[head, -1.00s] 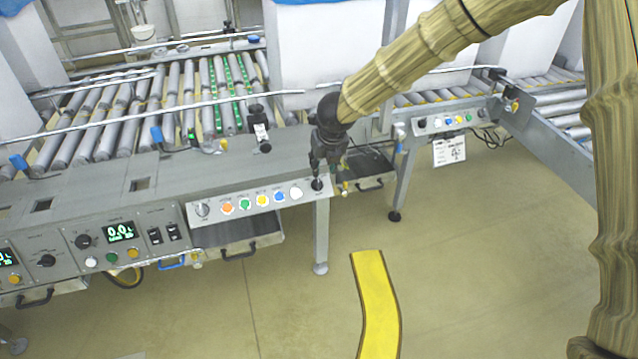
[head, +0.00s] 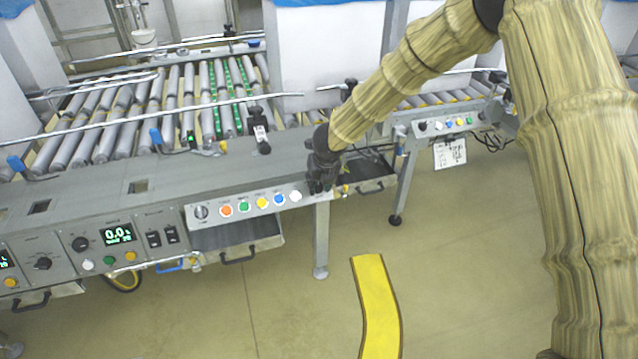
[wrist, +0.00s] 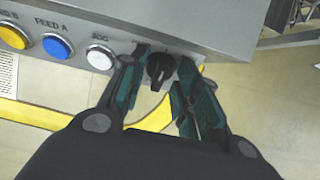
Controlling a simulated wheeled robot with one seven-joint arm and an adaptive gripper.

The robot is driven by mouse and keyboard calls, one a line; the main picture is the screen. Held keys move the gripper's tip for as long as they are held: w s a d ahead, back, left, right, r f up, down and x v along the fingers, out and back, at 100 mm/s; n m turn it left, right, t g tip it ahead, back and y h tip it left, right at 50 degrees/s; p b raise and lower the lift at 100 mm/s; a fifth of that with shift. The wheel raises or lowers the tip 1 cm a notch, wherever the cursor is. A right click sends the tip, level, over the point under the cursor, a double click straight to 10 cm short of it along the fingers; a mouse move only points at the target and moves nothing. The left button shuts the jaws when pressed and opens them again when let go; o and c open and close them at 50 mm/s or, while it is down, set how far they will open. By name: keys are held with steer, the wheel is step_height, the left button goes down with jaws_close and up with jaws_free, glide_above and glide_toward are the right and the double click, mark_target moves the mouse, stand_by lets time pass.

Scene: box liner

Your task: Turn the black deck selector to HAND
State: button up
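The black deck selector (wrist: 160,68) is a small black knob at the right end of the grey button panel. It shows in the wrist view between the two fingers of my gripper (wrist: 165,62). The fingers are open, one on each side of the knob, with a narrow gap seeming to show on each side. The printed labels around the knob are mostly covered by the fingers, so I cannot read its setting. In the head view my gripper (head: 320,184) is at the panel's right end and hides the knob.
A white JOG button (wrist: 100,58) sits beside the left finger, then a blue FEED A button (wrist: 57,46) and a yellow button (wrist: 14,36). A grey rotary knob (head: 201,212) is at the panel's left end. Open floor with a yellow strip (head: 376,305) lies in front.

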steer(key=shift+s+r, duration=0.1)
jaws_close()
stand_by(0.3)
steer(key=n+p, duration=0.1)
steer(key=n, duration=0.1)
steer(key=n+h+p, duration=0.1)
steer(key=n, duration=0.1)
steer(key=shift+s+a+t+p, duration=0.15)
steer(key=shift+a+t+p, duration=0.05)
steer(key=shift+t+p, duration=0.2)
steer(key=shift+s+f+n+t+h+p, duration=0.1)
steer(key=shift+n+t+h+p, duration=0.25)
steer(key=shift+n, duration=0.6)
steer(key=shift+s+f+n+t+h+p, duration=0.15)
steer(key=shift+n+h+p, duration=0.25)
steer(key=shift+n, duration=0.55)
steer(key=shift+w, duration=0.1)
